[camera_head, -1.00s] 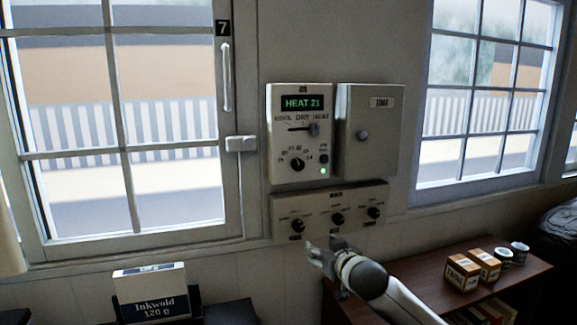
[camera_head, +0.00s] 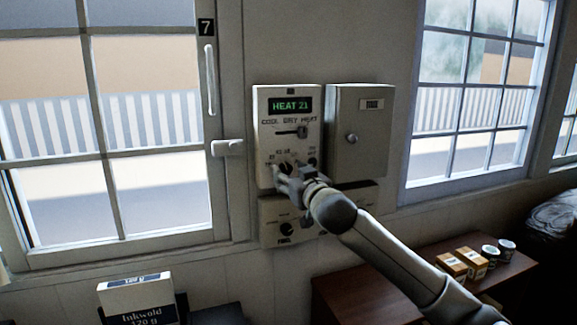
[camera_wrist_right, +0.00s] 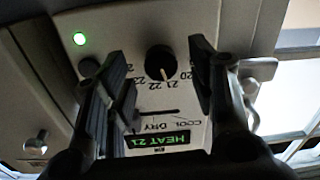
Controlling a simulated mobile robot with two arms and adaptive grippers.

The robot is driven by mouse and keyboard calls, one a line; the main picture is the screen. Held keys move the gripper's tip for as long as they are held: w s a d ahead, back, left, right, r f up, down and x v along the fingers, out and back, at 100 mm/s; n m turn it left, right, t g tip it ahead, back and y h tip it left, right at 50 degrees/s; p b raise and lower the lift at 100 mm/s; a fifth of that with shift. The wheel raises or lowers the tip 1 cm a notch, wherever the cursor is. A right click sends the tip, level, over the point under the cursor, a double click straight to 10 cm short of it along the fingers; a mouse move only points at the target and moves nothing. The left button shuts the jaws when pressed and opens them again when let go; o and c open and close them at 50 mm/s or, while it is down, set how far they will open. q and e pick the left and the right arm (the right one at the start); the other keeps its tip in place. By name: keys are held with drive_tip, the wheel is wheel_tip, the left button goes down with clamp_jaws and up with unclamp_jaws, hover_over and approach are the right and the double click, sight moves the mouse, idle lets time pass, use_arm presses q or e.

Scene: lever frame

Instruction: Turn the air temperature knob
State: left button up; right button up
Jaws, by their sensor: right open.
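The air temperature knob (camera_wrist_right: 161,61) is a round black dial with a pale pointer line, ringed by numbers, on the light control panel (camera_head: 262,140). In the right wrist view it sits between the two open fingers of my right gripper (camera_wrist_right: 155,80), with space on both sides. The panel's green display (camera_head: 290,105) reads HEAT 21. In the head view my right gripper (camera_head: 287,178) is at the lower part of this panel and mostly hides the knob. I cannot tell whether the fingers touch it. My left gripper is not in view.
A closed grey box (camera_head: 372,120) with a small knob is right of the panel. A lower panel (camera_head: 272,228) with dials is partly behind my arm. A window handle (camera_head: 227,147) is to the left. Small boxes (camera_head: 470,262) and cans stand on the shelf at right.

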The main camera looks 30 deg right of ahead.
drive_tip(key=shift+x, duration=0.9)
drive_tip(key=c, duration=1)
drive_tip(key=shift+p, duration=0.3)
drive_tip(key=n+p, duration=0.1)
drive_tip(key=n, duration=0.1)
drive_tip(key=shift+r+n+p, duration=0.1)
drive_tip(key=shift+n+p, duration=0.2)
drive_tip(key=shift+n, duration=0.1)
drive_tip(key=shift+n+p, duration=0.75)
drive_tip(key=shift+n, duration=0.75)
